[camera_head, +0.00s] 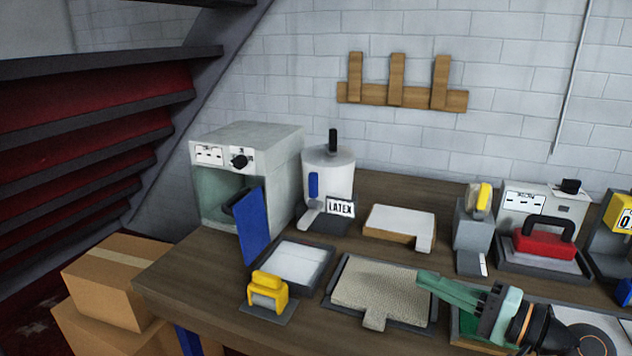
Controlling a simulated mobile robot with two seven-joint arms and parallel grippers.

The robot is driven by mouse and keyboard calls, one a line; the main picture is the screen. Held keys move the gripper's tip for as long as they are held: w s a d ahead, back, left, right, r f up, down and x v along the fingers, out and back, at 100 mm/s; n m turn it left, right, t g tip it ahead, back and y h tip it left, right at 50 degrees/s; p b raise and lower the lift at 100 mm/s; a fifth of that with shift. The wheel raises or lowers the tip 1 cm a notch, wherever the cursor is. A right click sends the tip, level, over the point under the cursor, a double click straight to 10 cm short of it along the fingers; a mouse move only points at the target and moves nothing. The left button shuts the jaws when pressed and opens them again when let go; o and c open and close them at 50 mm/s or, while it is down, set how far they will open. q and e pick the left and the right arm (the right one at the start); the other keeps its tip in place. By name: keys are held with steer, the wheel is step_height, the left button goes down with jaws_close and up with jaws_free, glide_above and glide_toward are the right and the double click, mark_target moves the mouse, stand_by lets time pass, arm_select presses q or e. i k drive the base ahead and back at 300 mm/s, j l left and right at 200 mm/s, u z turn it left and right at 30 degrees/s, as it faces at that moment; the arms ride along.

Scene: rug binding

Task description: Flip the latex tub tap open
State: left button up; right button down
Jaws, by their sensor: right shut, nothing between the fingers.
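The latex tub (341,172) is a white cylinder with a black knob on top and a blue strip on its front. It stands at the back of the bench against the wall, with a "LATEX" label (341,208) at its lower front. A pale grey lever-like part (310,217), which looks like the tap, sticks out at its lower left. I cannot tell its exact position. My right gripper (424,280) is shut and empty, with green fingers pointing left over the right edge of the beige rug piece, well right of and in front of the tub. My left gripper is out of view.
A grey machine (262,146) with an open blue door (253,228) stands left of the tub. In front are a shallow tray (326,256), a yellow roller (268,288) and the beige rug piece (378,290). A white-topped block (398,220) stands right of the tub.

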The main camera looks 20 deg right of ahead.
mark_target(313, 176)
steer(key=i, duration=1.05)
